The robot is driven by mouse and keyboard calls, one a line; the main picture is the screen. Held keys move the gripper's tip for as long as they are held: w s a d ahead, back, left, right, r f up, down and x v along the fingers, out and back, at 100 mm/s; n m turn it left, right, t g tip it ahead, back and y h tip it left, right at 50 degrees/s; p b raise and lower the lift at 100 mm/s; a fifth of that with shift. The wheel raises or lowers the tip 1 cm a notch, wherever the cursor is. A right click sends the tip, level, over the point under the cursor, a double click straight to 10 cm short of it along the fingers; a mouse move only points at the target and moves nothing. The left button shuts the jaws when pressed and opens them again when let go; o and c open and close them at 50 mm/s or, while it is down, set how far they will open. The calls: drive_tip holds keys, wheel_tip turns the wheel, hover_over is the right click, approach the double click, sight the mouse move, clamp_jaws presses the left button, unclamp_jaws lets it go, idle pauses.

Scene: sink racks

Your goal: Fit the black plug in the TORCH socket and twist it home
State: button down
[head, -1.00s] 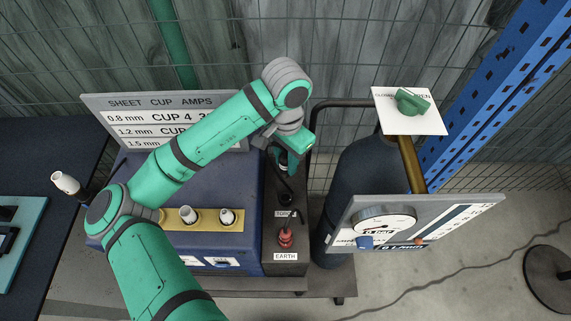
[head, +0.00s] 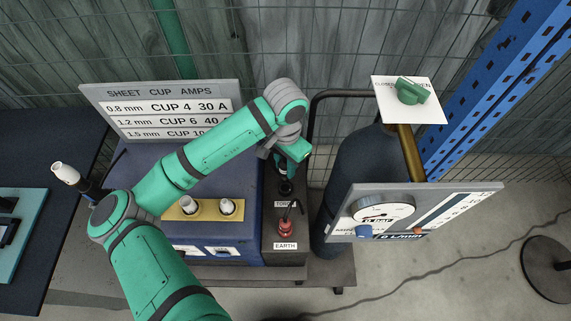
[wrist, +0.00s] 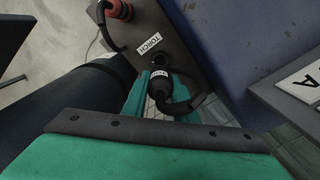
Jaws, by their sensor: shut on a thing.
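The black plug (wrist: 159,84) is in my gripper (wrist: 160,96), with a green finger on each side of it in the wrist view. A black cable loops beside it. The plug's front end is at the dark panel (wrist: 172,38), close to the white TORCH label (wrist: 150,44). In the head view my gripper (head: 287,176) points down over the panel's far end, just behind the TORCH label (head: 282,204).
A red plug (head: 285,229) with a black lead stands by the EARTH label (head: 285,246). A dark gas cylinder (head: 350,175) and a gauge panel (head: 455,205) are close on the right. The blue machine (head: 225,160) is on the left, the mesh fence behind.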

sight(285, 176)
drive_tip(key=shift+f, duration=2.9)
drive_tip(key=shift+w, duration=0.15)
drive_tip(key=shift+s, duration=0.25)
drive_tip(key=shift+w, duration=0.2)
drive_tip(key=shift+f, duration=1.7)
drive_tip(key=c, duration=1.4)
unclamp_jaws()
drive_tip(key=shift+o, duration=0.2)
drive_tip(key=shift+r, duration=0.1)
